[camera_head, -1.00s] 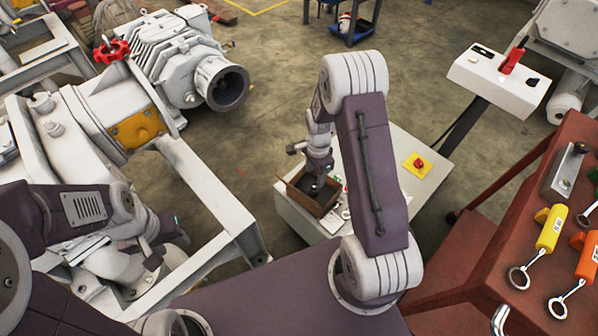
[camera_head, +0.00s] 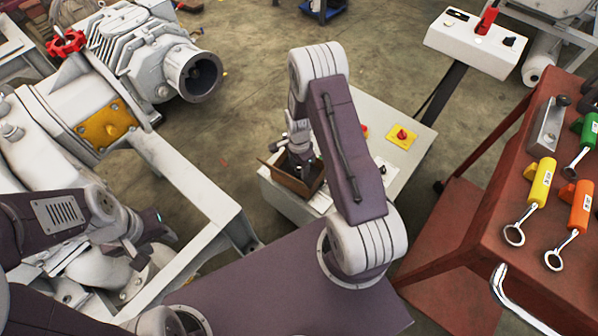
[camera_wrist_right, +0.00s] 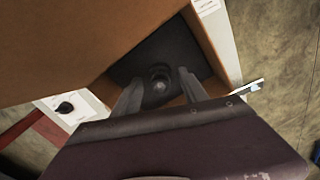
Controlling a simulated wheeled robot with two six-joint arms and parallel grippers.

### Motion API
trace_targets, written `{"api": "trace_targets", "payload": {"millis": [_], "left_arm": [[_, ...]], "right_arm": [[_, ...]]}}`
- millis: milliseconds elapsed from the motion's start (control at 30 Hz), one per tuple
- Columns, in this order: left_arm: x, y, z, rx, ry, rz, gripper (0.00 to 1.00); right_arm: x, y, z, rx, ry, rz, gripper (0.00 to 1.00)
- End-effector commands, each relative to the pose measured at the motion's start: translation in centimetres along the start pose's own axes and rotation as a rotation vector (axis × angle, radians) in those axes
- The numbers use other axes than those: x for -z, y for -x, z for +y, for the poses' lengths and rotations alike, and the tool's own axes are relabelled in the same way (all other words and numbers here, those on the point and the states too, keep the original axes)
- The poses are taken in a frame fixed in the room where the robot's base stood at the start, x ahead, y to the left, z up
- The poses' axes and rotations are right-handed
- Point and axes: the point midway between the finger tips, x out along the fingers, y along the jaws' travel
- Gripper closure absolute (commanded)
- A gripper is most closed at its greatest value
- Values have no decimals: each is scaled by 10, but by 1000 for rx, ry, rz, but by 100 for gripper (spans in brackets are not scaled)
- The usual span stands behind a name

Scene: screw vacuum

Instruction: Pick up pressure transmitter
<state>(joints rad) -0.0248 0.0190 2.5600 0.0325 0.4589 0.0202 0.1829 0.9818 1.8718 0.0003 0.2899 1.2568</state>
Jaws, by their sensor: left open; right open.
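The pressure transmitter seems to be the dark round part (camera_wrist_right: 160,82) on the dark floor of an open brown box, seen in the right wrist view. The same box (camera_head: 291,181) stands on a pale cabinet in the head view. My right gripper (camera_head: 302,164) points down into the box. In the right wrist view its two fingers (camera_wrist_right: 160,88) are apart, one on each side of the dark part; whether they touch it I cannot tell. My left gripper (camera_head: 152,240) is open and empty at the left, beside the white pipework.
The pale cabinet (camera_head: 375,125) carries a yellow plate with a red button (camera_head: 402,137). A red tool table (camera_head: 470,210) with coloured-handled tools stands at the right. White valve machinery (camera_head: 150,60) fills the left. The box's walls surround my right gripper closely.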

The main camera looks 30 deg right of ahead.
Motion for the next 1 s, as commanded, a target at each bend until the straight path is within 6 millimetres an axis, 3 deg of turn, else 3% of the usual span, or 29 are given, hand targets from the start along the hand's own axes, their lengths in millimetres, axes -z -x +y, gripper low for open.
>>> {"api": "trace_targets", "payload": {"millis": [167,300,367,733,1000], "left_arm": [[0,1,0,0,0,0,56],[0,1,0,0,0,0,56],[0,1,0,0,0,0,56],[0,3,0,0,0,0,56],[2,21,0,0,0,0,56]], "right_arm": [[0,0,-1,2,0,1,49],[0,0,-1,2,0,1,88],[0,0,-1,2,0,1,100],[0,6,-1,3,0,1,100],[6,51,4,3,-4,1,100]]}}
